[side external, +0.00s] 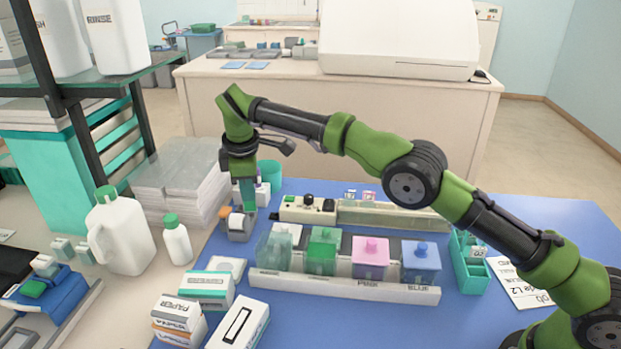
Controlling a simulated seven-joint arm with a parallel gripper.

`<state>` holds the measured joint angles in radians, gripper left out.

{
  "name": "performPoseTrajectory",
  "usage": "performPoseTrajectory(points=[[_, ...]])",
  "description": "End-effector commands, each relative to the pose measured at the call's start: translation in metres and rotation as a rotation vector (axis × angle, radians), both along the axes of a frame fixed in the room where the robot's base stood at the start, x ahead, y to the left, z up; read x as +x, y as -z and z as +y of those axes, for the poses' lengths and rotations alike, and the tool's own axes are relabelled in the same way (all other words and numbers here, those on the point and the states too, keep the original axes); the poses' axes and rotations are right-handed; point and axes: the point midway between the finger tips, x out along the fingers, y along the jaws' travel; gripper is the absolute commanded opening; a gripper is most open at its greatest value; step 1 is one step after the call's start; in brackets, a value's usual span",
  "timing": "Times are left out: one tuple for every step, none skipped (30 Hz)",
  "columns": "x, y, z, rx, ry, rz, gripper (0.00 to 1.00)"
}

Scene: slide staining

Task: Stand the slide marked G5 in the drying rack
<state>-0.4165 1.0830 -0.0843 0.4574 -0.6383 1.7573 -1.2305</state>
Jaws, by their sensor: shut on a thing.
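My gripper (247,200) points down at the back left of the blue mat, above and beside a small grey item with an orange part (240,226). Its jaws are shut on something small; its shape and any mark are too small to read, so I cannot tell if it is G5. Two small labelled pieces, one white (350,194) and one pink (369,197), show behind a long cream unit (390,217). A teal rack with compartments (470,283) stands at the right, with a white-labelled piece (478,252) in it. I cannot tell which holder is the drying rack.
A white tray (345,287) holds clear, green, pink and blue lidded jars in front of the cream unit. Boxes (239,323), a white bottle (177,240) and a jug (122,235) stand at left. The blue mat (370,327) is bare in front.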

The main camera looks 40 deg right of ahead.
Motion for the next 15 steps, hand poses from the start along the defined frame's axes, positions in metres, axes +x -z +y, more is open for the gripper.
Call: performPoseTrajectory(points=[[0.004,-0.006,-0.022,0.004,0.036,0.005,0.00],[0.005,-0.009,-0.034,0.005,0.053,0.009,0.00],[0.006,-0.012,-0.050,0.008,0.074,0.013,0.00],[0.007,-0.014,-0.063,0.011,0.093,0.017,0.00],[0.007,-0.016,-0.076,0.014,0.110,0.021,0.00],[0.006,-0.019,-0.095,0.017,0.133,0.025,0.00],[0.005,-0.021,-0.109,0.020,0.151,0.028,0.00],[0.004,-0.023,-0.124,0.022,0.168,0.033,0.00],[0.001,-0.025,-0.143,0.027,0.191,0.038,0.00],[-0.002,-0.026,-0.158,0.029,0.209,0.041,0.00],[-0.005,-0.028,-0.173,0.033,0.225,0.044,0.00],[-0.011,-0.029,-0.192,0.037,0.246,0.048,0.00],[-0.015,-0.030,-0.206,0.040,0.261,0.053,0.00],[-0.021,-0.031,-0.220,0.042,0.275,0.055,0.00],[-0.028,-0.031,-0.238,0.048,0.294,0.060,0.00]])
